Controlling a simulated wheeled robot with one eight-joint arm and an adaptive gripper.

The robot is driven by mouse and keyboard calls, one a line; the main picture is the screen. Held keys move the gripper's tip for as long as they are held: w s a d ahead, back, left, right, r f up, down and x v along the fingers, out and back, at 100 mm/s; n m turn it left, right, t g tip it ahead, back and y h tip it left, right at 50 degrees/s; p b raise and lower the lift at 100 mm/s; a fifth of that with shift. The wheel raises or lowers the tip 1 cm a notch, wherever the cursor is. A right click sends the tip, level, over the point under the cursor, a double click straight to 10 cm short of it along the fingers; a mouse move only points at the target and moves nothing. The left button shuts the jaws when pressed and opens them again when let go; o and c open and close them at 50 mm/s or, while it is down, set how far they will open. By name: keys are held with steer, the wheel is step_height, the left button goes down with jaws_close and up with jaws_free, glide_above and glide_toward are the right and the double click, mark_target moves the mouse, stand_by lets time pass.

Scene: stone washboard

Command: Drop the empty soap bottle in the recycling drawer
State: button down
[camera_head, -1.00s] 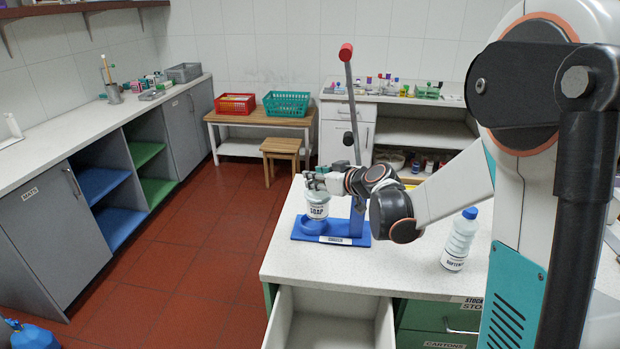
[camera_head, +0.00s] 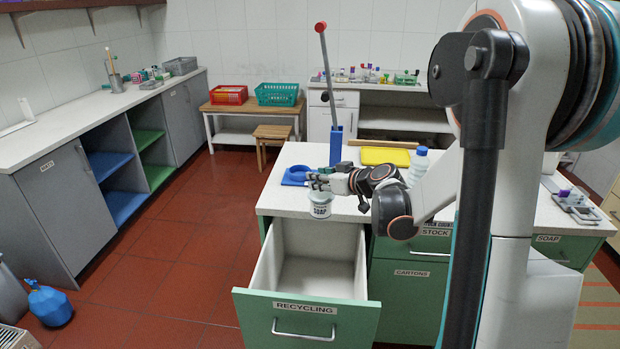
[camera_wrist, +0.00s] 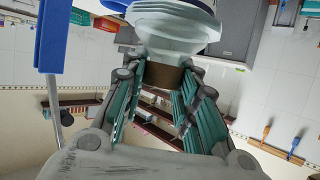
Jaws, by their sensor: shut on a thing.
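My gripper (camera_head: 322,184) is shut on the white soap bottle (camera_head: 320,204), which hangs label-out below the fingers at the front edge of the white counter, at the back end of the open drawer. In the wrist view the bottle (camera_wrist: 172,38) is at the top, its narrower part between my fingers (camera_wrist: 165,85). The recycling drawer (camera_head: 305,308) is pulled open, with a green front labelled RECYCLING; the part of its inside that shows looks empty.
A blue stand with a tall red-tipped lever (camera_head: 336,147) stands on the counter behind my gripper. A white bottle with a blue cap (camera_head: 417,168) and a yellow board (camera_head: 385,156) are on the counter to the right. A blue jug (camera_head: 49,305) sits on the floor at left.

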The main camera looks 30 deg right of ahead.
mark_target(326, 196)
steer(key=shift+f+b, duration=2.05)
steer(key=shift+f, duration=0.95)
steer(key=c, duration=1.2)
jaws_free()
steer(key=v, duration=1.2)
steer(key=shift+r, duration=0.1)
